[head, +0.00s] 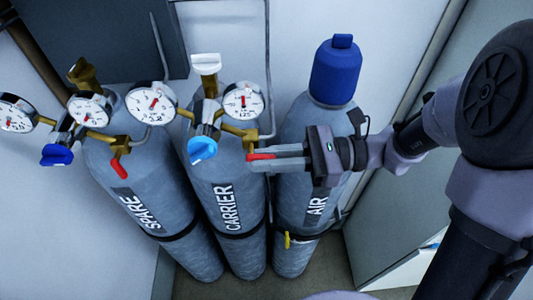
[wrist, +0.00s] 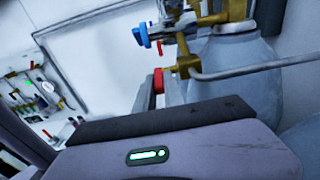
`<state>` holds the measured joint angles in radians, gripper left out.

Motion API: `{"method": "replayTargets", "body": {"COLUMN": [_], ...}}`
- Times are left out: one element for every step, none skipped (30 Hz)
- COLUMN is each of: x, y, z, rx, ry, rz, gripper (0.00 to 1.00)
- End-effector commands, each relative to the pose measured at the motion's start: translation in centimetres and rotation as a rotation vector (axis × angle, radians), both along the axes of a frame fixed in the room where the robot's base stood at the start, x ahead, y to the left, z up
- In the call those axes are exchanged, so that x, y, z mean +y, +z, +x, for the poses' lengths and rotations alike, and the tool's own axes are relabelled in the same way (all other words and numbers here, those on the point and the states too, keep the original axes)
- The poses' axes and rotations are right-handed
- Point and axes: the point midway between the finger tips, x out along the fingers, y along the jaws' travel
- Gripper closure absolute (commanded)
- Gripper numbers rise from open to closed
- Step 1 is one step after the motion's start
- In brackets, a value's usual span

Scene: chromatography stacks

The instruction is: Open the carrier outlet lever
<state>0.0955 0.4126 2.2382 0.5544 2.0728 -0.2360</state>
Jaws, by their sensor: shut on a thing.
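The carrier outlet lever (head: 260,156) is a small red handle at the brass outlet valve (head: 243,134) of the CARRIER cylinder (head: 226,185). In the head view it points sideways to the right, between my fingers. My gripper (head: 254,158) comes from the right and is shut on this lever. In the wrist view the red lever end (wrist: 158,80) shows at the fingers (wrist: 162,96), below the brass fitting (wrist: 187,64). The fingers hide part of the lever.
The SPARE cylinder (head: 155,190) stands at the left with its own red lever (head: 119,169). The AIR cylinder (head: 298,200), with a blue cap (head: 336,70), stands right of CARRIER, behind my gripper. Gauges (head: 242,100) and a blue knob (head: 202,149) sit close by.

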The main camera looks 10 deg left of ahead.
Motion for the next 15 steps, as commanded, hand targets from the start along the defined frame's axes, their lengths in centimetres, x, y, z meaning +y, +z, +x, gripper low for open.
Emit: {"method": "replayTargets", "body": {"x": [-0.05,-0.07,-0.06,-0.07,-0.07,-0.09,-0.09,-0.1,-0.1,-0.1,-0.1,-0.1,-0.1,-0.1,-0.11], "y": [1.07,1.15,1.18,1.16,1.12,0.98,0.88,0.77,0.64,0.59,0.57,0.56,0.56,0.55,0.55], "z": [-0.08,-0.08,-0.08,-0.07,-0.05,-0.04,-0.03,-0.02,-0.01,-0.01,0.0,0.0,0.0,0.0,0.0], "rx": [-0.01,-0.017,-0.024,-0.028,-0.03,-0.035,-0.034,-0.035,-0.035,-0.035,-0.034,-0.034,-0.034,-0.034,-0.035], "ry": [0.003,0.003,0.003,0.003,0.003,0.002,0.002,0.001,0.001,0.001,0.001,0.001,0.001,0.001,0.001], "rz": [-0.036,-0.059,-0.087,-0.104,-0.118,-0.133,-0.138,-0.142,-0.143,-0.143,-0.142,-0.142,-0.142,-0.141,-0.141], "gripper": [1.0,1.0,1.0,1.0,1.0,1.0,1.0,1.0,1.0,1.0,1.0,1.0,1.0,1.0,0.85]}}
